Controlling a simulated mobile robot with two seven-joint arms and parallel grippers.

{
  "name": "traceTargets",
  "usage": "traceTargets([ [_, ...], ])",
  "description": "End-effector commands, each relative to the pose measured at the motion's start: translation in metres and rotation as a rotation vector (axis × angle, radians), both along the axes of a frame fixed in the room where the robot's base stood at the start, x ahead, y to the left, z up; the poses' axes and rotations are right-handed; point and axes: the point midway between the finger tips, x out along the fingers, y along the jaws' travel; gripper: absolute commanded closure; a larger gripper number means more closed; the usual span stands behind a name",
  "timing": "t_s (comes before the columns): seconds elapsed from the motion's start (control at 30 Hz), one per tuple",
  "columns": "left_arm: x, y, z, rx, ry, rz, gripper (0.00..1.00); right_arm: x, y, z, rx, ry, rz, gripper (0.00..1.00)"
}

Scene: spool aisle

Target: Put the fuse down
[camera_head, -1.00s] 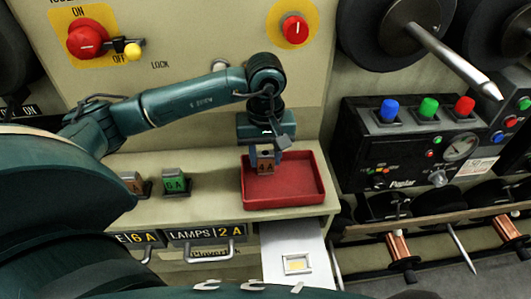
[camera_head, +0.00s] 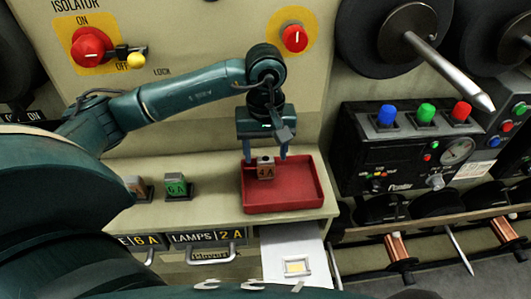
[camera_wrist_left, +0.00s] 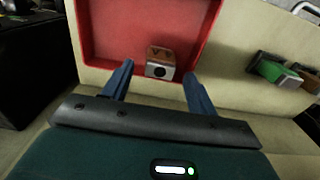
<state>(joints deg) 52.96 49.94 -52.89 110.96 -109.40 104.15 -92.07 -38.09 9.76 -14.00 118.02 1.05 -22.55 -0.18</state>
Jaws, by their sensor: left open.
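The fuse (camera_head: 266,169) is a small brown block marked 4 A with a pale end and a dark hole. It stands in the red tray (camera_head: 295,200) on the ledge, towards the tray's left back part. It also shows in the left wrist view (camera_wrist_left: 160,65). My left gripper (camera_head: 265,158) is open just above and behind the fuse. In the wrist view its two blue fingers (camera_wrist_left: 158,78) are spread, one on each side of the fuse, with clear gaps. My right gripper is not in view.
A green fuse (camera_head: 176,187) marked 6 A and a brown one (camera_head: 137,187) stand on the ledge to the left. A black panel (camera_head: 400,150) with coloured buttons is at right. A red isolator knob (camera_head: 92,46) is on the upright panel. A white sheet (camera_head: 290,250) lies below the tray.

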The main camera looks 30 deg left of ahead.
Motion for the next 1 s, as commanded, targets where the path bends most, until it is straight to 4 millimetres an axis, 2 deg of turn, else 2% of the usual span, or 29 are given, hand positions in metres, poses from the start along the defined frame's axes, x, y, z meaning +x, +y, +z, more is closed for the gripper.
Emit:
traceTargets([
  [0.03, 0.001, 0.000, 0.020, 0.000, -0.003, 0.000, 0.42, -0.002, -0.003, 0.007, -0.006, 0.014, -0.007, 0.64],
  [0.1, 0.001, 0.000, 0.036, 0.001, -0.003, 0.001, 0.42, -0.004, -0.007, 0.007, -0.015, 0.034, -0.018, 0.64],
  [0.23, 0.000, 0.000, 0.062, 0.000, -0.003, 0.001, 0.42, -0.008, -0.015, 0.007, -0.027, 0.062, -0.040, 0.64],
  [0.4, 0.000, 0.000, 0.083, 0.000, -0.001, 0.000, 0.42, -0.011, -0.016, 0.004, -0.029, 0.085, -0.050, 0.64],
  [0.57, 0.000, 0.000, 0.090, 0.001, 0.001, 0.000, 0.42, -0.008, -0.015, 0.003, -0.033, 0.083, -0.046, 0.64],
  [1.0, 0.000, 0.000, 0.090, -0.001, 0.001, 0.000, 0.42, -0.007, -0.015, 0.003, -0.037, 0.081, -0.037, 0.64],
])
